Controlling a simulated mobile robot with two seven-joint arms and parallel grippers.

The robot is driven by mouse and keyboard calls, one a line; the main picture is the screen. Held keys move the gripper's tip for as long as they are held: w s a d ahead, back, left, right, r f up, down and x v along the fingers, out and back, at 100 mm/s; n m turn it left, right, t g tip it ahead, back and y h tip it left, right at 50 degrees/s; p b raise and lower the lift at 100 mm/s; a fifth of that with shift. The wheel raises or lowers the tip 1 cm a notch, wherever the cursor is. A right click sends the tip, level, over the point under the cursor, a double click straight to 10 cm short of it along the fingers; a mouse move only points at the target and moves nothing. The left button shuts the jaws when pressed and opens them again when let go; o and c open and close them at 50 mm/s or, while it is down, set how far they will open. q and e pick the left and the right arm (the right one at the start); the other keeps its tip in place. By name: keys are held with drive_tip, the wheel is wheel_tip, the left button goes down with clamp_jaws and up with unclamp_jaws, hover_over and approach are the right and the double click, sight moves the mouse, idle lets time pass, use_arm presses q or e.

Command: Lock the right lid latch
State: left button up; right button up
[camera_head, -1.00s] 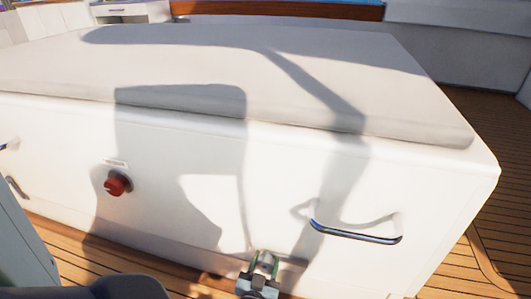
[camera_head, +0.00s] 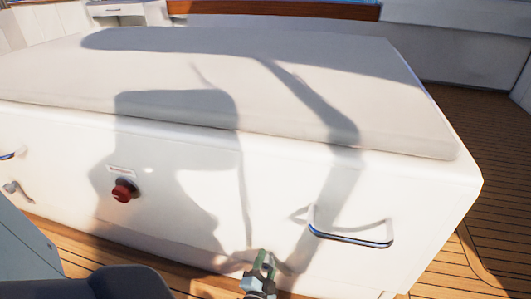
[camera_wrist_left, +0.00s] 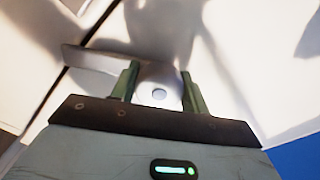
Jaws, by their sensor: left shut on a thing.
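The right lid latch (camera_wrist_left: 92,60) shows in the left wrist view as a flat metal lever with a round grey pivot (camera_wrist_left: 158,93). The lever reaches left across the dark lid seam. My left gripper (camera_wrist_left: 160,88) has one green finger on each side of the latch's rounded body and is shut on it. In the head view my left gripper (camera_head: 264,262) is low in the middle, at the front face of the white engine hatch (camera_head: 205,225); the latch there is mostly hidden by the fingers. My right gripper is out of view.
A chrome handle (camera_head: 350,238) sticks out of the front face, right of my left gripper. A red knob (camera_head: 123,191) is further left, with another latch (camera_head: 15,189) at the far left. Wooden deck (camera_head: 490,155) lies open on the right.

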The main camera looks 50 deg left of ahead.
use_arm(q)
drive_tip(key=m, duration=0.3)
drive_tip(key=shift+r+m, duration=0.1)
drive_tip(key=shift+m, duration=0.2)
drive_tip(key=shift+m+p, duration=0.3)
drive_tip(key=shift+m, duration=1.5)
drive_tip(key=o, duration=1)
drive_tip(key=shift+p+v, duration=1)
drive_tip(key=shift+v, duration=2.9)
